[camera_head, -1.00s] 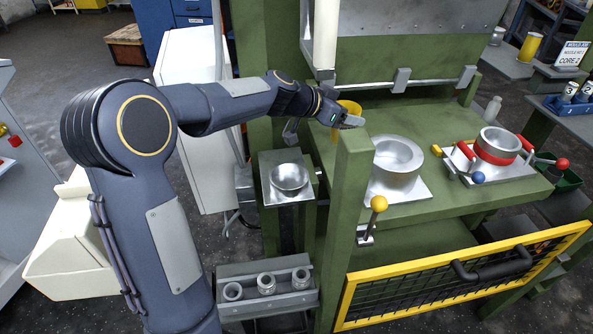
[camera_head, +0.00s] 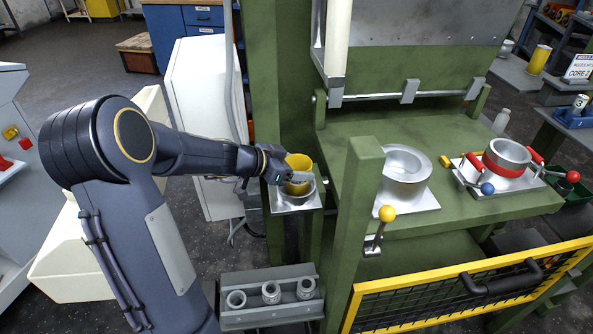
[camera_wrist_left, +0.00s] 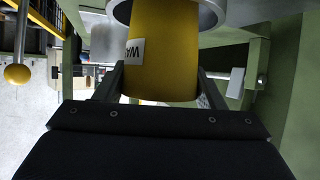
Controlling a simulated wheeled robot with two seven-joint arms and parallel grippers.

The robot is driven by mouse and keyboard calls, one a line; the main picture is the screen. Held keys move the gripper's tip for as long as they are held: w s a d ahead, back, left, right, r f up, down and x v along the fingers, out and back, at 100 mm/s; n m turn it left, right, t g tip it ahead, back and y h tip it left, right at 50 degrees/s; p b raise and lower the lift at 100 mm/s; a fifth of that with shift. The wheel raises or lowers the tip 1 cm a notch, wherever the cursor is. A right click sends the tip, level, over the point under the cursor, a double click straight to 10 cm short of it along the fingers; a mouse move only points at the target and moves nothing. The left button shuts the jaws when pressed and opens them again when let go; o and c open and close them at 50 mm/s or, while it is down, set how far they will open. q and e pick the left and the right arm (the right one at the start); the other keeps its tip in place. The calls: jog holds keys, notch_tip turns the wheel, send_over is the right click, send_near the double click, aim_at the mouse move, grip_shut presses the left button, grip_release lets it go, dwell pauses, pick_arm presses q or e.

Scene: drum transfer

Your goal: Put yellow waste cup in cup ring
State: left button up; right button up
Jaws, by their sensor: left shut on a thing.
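The yellow waste cup (camera_head: 299,161) is held by my left gripper (camera_head: 290,178), which is shut on it. The cup looks upright, directly over the silver cup ring (camera_head: 303,197) on its small square plate. In the left wrist view the cup (camera_wrist_left: 172,50) shows a partly hidden white label, between the fingers of my left gripper (camera_wrist_left: 160,85). The grey rim of the ring (camera_wrist_left: 212,14) lies at the cup's far end there. I cannot tell whether the cup's lower end is inside the ring or just above it. My right gripper is not in view.
A green post (camera_head: 352,220) stands right of the ring, with a yellow-ball lever (camera_head: 386,214) beside it. A large silver ring (camera_head: 404,170) sits on the green press table. A grey rack (camera_head: 270,311) with several small metal cups stands below. A yellow-framed gate (camera_head: 470,290) is front right.

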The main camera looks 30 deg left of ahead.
pick_arm(q)
jog(key=shift+f, duration=0.65)
jog(key=shift+f+b, duration=0.15)
jog(key=shift+b, duration=0.15)
jog(key=o, duration=1)
jog(key=shift+c, duration=0.2)
